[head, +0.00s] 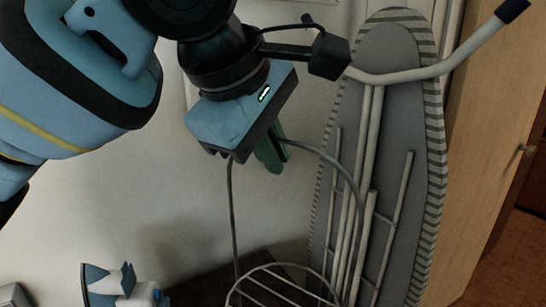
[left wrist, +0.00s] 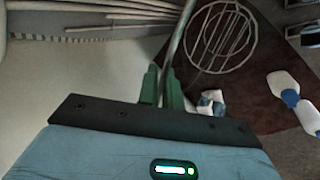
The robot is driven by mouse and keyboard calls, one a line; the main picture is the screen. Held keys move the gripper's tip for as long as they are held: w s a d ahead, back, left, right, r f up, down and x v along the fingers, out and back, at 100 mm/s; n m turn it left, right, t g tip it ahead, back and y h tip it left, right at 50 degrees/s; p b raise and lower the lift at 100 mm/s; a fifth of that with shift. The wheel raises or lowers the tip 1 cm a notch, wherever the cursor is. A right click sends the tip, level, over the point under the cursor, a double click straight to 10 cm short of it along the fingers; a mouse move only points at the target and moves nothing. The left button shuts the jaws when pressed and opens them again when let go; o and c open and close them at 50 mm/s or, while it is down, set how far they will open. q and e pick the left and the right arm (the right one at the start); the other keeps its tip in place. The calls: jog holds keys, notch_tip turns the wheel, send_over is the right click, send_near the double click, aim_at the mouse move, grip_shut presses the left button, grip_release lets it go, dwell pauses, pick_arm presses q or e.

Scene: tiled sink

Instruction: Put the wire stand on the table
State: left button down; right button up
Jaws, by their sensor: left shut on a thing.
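The wire stand (head: 352,184) is a thin grey wire frame with a tall arched handle and a round barred ring at its lower end. My left gripper (head: 271,150), with green fingers, is shut on the handle's wire, and the stand hangs below it. In the left wrist view the fingers (left wrist: 161,88) pinch the wire, and the round ring of the stand (left wrist: 252,42) shows over the dark brown table (left wrist: 262,100). The table (head: 205,289) also shows at the bottom of the head view. I cannot tell whether the stand touches it. My right gripper is not in view.
A grey ironing board (head: 395,65) with a striped edge leans upright right of the stand, close to it. A blue and white object (head: 122,285) is at lower left. A white and blue bottle (left wrist: 289,92) is on the table. A wooden door (head: 490,130) is at right.

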pick_arm(q)
jog(key=c, duration=1.6)
grip_release()
jog(key=p+v, duration=0.1)
jog(key=v, duration=1.1)
